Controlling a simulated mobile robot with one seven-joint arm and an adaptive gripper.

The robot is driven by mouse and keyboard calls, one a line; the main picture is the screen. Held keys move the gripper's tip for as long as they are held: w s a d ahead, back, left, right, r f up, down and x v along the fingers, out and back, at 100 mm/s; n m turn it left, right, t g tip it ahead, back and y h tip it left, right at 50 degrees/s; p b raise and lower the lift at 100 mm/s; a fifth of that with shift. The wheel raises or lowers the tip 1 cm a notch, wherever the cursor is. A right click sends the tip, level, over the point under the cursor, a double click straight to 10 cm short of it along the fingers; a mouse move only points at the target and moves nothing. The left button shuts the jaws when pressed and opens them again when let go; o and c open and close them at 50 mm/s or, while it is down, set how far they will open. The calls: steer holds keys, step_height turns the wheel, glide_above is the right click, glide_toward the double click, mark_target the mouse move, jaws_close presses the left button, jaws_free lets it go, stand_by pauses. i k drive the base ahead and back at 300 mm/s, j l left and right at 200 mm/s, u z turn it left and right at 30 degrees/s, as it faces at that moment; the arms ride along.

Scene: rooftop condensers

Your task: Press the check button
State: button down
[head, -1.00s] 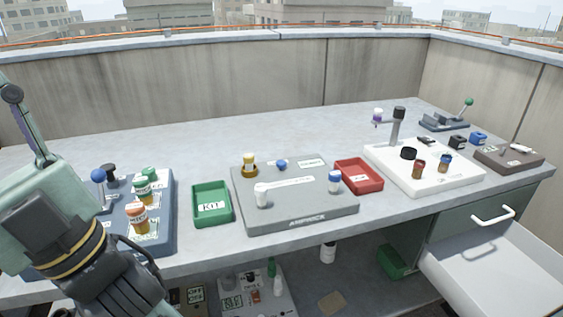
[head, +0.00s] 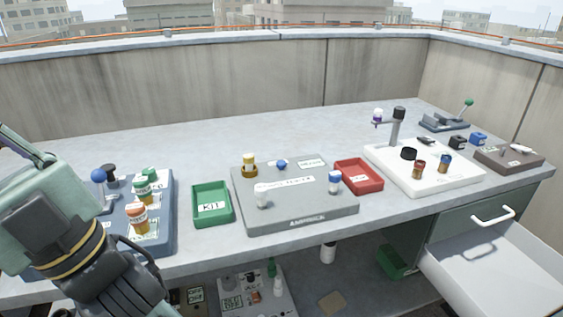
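The grey panel unit (head: 300,208) stands mid-bench. It carries a small blue round knob or button (head: 281,164), a yellow-topped piece (head: 249,163), a white piece (head: 262,198), a blue-capped white piece (head: 335,181) and a pale label strip. Its lettering is too blurred to read, so I cannot tell which control is the check button. My gripper (head: 118,285) is at the lower left, in front of the blue-grey unit and left of the panel. Its fingertips are not visible; the lower frame edge cuts it off.
A green tray (head: 212,220) and a red tray (head: 378,183) flank the panel. The blue-grey unit (head: 165,232) holds bottles and a blue ball lever (head: 98,176). A white board (head: 462,181) with a post stands right. An open drawer (head: 500,262) juts out front right.

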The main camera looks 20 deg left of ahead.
mark_target(280, 164)
steer(key=i+l+u, duration=0.15)
steer(key=l, duration=0.2)
steer(key=i+l+u, duration=0.15)
steer(key=l, duration=0.2)
steer(key=l+u, duration=0.2)
steer(key=l, duration=0.15)
steer(key=i+l+u, duration=0.15)
steer(key=l, duration=0.25)
steer(key=i, duration=1)
